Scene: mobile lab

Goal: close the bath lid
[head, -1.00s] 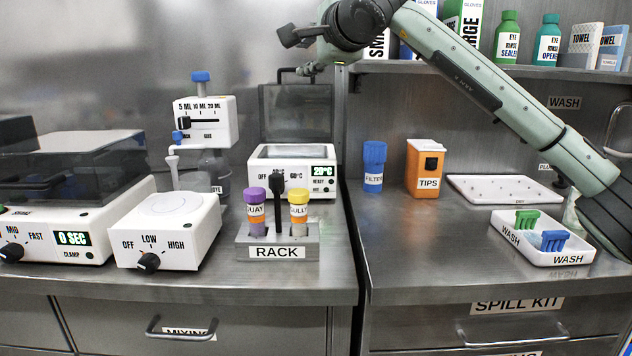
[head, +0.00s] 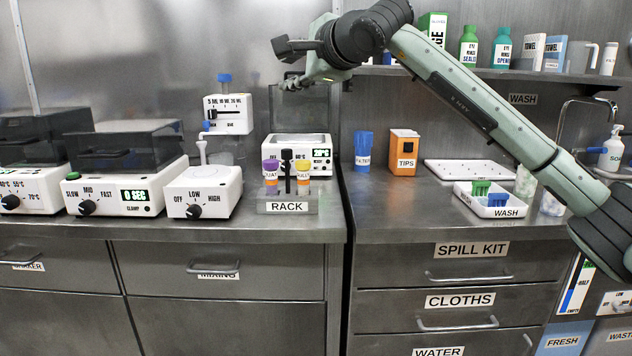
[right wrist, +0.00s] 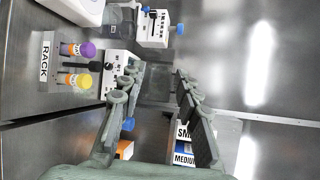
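The bath (head: 275,154) is a white box with a small display, on the left counter behind the rack. Its dark see-through lid (head: 300,112) stands open, upright at the bath's back edge. My right gripper (head: 291,83) is at the lid's upper edge in the head view; whether it touches the lid I cannot tell. My left gripper is not in view.
The rack (head: 287,206) with a purple-capped and a yellow-capped tube stands in front of the bath. A dispenser bottle (head: 228,115) stands left of it. The blue filter (head: 363,150) and orange tips box (head: 403,158) stand to the right, below a shelf (head: 440,72).

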